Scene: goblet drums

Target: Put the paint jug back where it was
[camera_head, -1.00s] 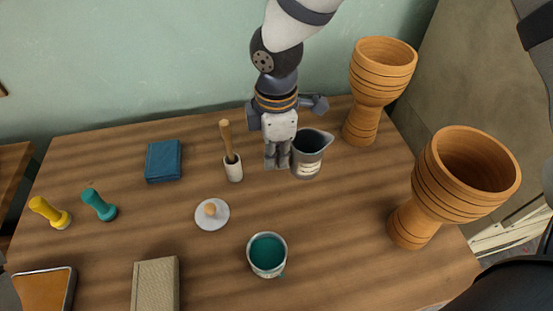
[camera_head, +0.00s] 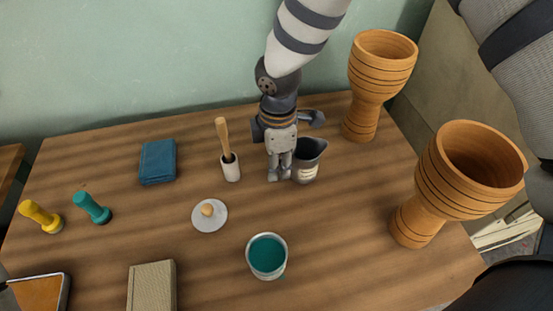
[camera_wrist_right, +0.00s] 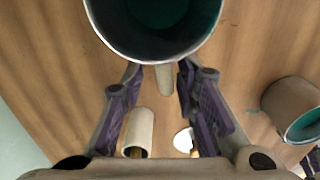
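The paint jug (camera_head: 308,161) is a dark grey metal jug with a pale label and a spout. It appears to stand upright on the wooden table, left of the rear goblet drum. In the right wrist view its round rim and dark teal inside (camera_wrist_right: 155,28) fill the top. My right gripper (camera_head: 279,173) is at the jug's left side, fingers pointing down. In the wrist view the fingers (camera_wrist_right: 161,78) are spread, with gaps on both sides of a pale strip, probably the jug's handle. My left gripper is not in view.
Two wooden goblet drums (camera_head: 376,85) (camera_head: 455,180) stand at the right. An open teal paint can (camera_head: 267,257), a white lid (camera_head: 210,216) and a white cup with a wooden handle (camera_head: 231,168) are nearby. A blue book-like block (camera_head: 158,161) lies left.

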